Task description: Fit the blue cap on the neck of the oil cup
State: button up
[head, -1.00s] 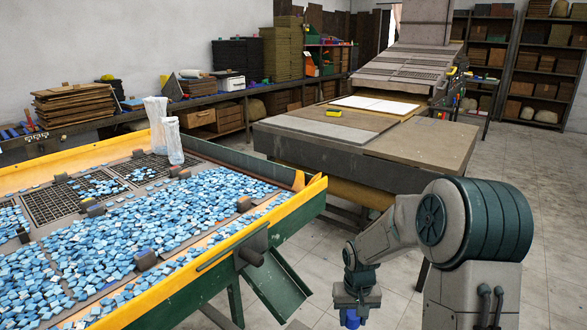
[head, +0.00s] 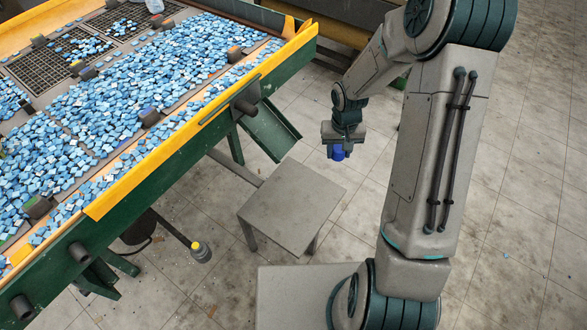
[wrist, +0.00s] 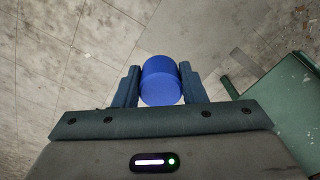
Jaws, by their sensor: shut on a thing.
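My gripper (head: 341,148) is shut on the blue cap (head: 337,156) in the head view, held in the air to the right of the sorting table. In the wrist view the cap (wrist: 160,80) sits between the two fingers of the gripper (wrist: 160,88), with its round face showing. What looks like the oil cup (head: 202,254) is small and grey with a yellow neck. It is low beside the table's green frame, near the end of a dark bar, to the left of and below my gripper in the picture. The oil cup does not show in the wrist view.
The sorting table (head: 175,145) with a yellow rim and blue tiles fills the left. Its green chute (head: 268,130) sticks out between it and my gripper. A low grey stool (head: 290,205) stands right of the oil cup. Tiled floor is clear at the right.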

jog(key=s+a+f+n+b, duration=0.3)
jog(key=s+f+b, duration=0.3)
jog(key=f+b, duration=0.3)
jog(key=s+a+f+n+b, duration=0.4)
jog(key=s+a+f+b, duration=0.2)
jog(key=f+b, duration=0.3)
jog(key=shift+s+f+n+b, duration=0.25)
jog(key=shift+f+n+b, duration=0.1)
jog(key=shift+f, duration=1.6)
